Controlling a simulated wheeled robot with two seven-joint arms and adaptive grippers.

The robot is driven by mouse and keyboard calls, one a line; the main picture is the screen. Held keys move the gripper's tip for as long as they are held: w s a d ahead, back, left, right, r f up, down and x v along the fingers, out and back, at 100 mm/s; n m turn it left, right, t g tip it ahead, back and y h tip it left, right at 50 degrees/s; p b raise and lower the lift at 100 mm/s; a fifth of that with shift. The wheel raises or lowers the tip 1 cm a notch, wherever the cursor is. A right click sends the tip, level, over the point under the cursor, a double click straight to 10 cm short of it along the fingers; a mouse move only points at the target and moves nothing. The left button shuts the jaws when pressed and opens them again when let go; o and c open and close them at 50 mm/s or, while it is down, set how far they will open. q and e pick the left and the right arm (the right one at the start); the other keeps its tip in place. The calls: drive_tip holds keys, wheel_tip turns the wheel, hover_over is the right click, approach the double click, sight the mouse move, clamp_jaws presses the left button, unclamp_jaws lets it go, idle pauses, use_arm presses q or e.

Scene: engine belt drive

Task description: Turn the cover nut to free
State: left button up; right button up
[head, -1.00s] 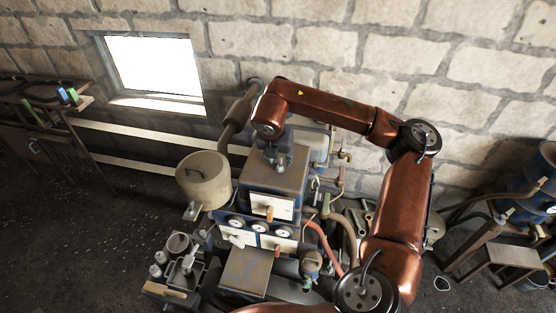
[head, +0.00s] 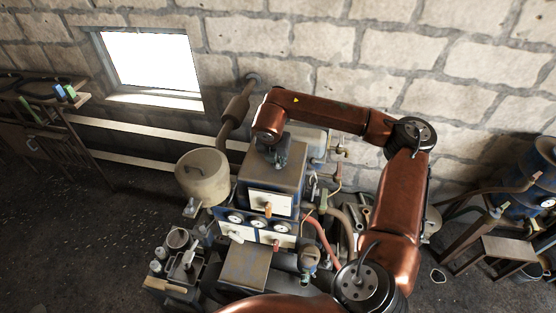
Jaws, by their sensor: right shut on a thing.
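My right arm reaches in from the lower right over the engine. My right gripper (head: 274,163) points down at the top of the rusty box-shaped engine housing (head: 290,174). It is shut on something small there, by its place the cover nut. The gripper hides the nut, so I cannot see its shape or how far it is turned. My left gripper is out of view.
A beige tank (head: 203,176) stands left of the housing. A panel with several gauges (head: 256,223) and hoses is in front. A blue drum (head: 538,165) and a small bench (head: 508,249) stand at the right. A workbench (head: 35,110) is at the far left.

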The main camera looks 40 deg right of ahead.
clamp_jaws()
